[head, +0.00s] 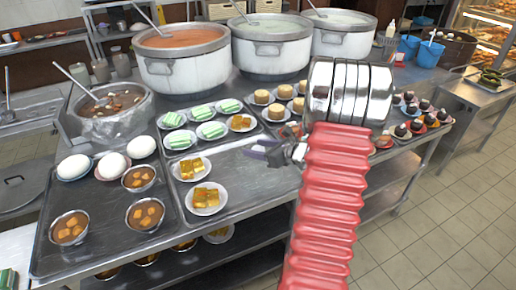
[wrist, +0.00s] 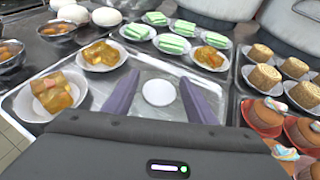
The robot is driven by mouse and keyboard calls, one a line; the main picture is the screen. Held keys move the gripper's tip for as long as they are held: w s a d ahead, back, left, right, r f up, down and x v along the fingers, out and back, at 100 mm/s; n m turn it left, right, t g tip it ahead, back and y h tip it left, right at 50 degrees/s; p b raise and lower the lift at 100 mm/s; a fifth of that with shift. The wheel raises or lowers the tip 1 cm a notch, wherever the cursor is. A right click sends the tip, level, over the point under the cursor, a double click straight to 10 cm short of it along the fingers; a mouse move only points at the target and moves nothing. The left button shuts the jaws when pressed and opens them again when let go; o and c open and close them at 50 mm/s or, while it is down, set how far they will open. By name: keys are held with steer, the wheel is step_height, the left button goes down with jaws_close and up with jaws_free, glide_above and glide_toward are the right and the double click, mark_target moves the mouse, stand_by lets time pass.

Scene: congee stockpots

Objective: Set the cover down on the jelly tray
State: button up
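The jelly tray (head: 237,182) is a metal tray holding several small white plates of green pieces (head: 180,139) and amber pieces (head: 204,197). Its middle and right front are bare of plates. My gripper (head: 262,150) is over its right part. In the wrist view my gripper (wrist: 159,78) has two purple fingers standing apart. A pale round disc (wrist: 158,92) shows between them, with a gap on each side. A lighter, clear-looking patch surrounds the disc; it may be the cover with its knob, but I cannot tell surely. I cannot tell its height above the tray.
A tray at left holds white bowls or buns (head: 73,167) and amber dessert bowls (head: 145,214). Round yellow cakes (head: 277,112) and dark-topped cakes (head: 400,130) are at right. Large stockpots (head: 182,65) stand behind. The aisle floor (head: 440,215) at right is clear.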

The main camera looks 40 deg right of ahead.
steer(key=shift+o, duration=0.4)
steer(key=shift+s+r, duration=0.1)
steer(key=shift+r, duration=0.05)
steer(key=shift+s+d+r, duration=0.1)
steer(key=shift+s+r, duration=0.05)
steer(key=shift+s, duration=0.2)
steer(key=v, duration=1.1)
